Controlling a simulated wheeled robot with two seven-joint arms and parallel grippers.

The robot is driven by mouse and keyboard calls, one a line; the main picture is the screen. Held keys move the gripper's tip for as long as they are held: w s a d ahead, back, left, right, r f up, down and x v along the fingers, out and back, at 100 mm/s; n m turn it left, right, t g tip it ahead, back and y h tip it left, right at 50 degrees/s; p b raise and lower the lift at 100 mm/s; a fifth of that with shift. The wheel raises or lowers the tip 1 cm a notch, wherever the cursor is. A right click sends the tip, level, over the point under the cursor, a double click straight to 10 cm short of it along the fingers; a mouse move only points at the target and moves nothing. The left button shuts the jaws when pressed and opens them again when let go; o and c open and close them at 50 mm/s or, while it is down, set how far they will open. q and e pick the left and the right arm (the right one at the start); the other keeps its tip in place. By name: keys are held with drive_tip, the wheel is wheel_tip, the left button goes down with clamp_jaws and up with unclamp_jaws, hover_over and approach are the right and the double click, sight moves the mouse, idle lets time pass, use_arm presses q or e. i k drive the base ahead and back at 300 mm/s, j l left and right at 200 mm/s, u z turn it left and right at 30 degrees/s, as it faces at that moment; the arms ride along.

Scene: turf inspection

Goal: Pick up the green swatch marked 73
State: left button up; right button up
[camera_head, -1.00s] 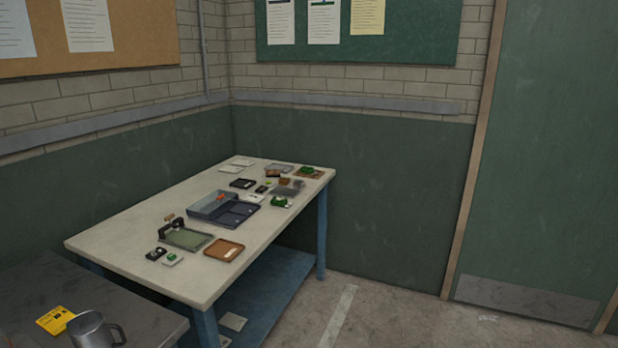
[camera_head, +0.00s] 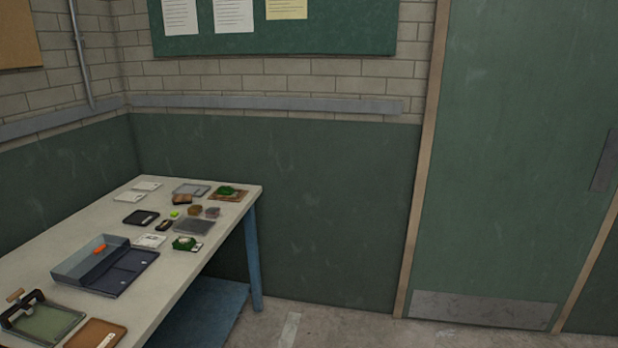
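Several small green things are on the white-topped table (camera_head: 178,262) at the left. One green piece (camera_head: 184,243) sits near the table's right edge with a pale label beside it. Another green piece (camera_head: 227,190) lies on a brown tray (camera_head: 243,196) at the far right corner. A small bright green thing (camera_head: 175,214) lies between them. No number can be read at this distance, so I cannot tell which is the swatch marked 73. Neither of my grippers is in view.
A green-bedded frame with a handle (camera_head: 42,318) and a brown tray (camera_head: 95,335) are at the near end. A green door (camera_head: 510,180) is at right. Floor (camera_head: 330,328) right of the table is clear.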

sight(229, 191)
drive_tip(key=i, duration=0.85)
drive_tip(key=i+l+u, duration=0.15)
drive_tip(key=i, duration=0.7)
